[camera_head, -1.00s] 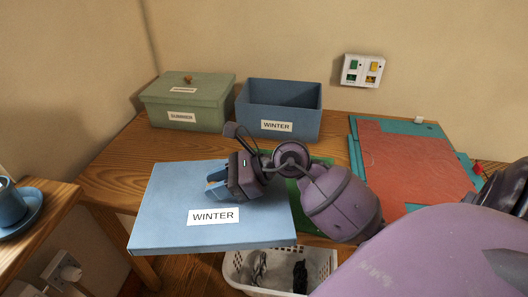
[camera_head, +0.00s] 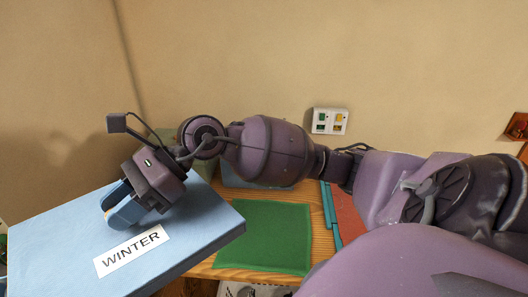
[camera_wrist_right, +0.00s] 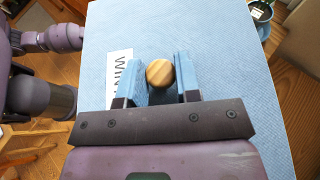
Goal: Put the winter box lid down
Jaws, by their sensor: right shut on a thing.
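The winter box lid (camera_head: 190,235) is a flat light-blue slab with a white "WINTER" label. It is held in the air at the lower left of the head view and looks slanted there. My right gripper (camera_head: 115,206) is shut on its round wooden knob, which shows between the blue fingers in the right wrist view (camera_wrist_right: 160,73). The blue winter box (camera_head: 232,180) is almost wholly hidden behind my right arm. My left gripper is not in view.
A green mat (camera_head: 265,236) lies bare on the wooden table. An orange-red board (camera_head: 348,222) lies to its right, partly hidden by my arm. The green box (camera_head: 174,145) is mostly hidden behind my arm. A switch panel (camera_head: 329,121) is on the wall.

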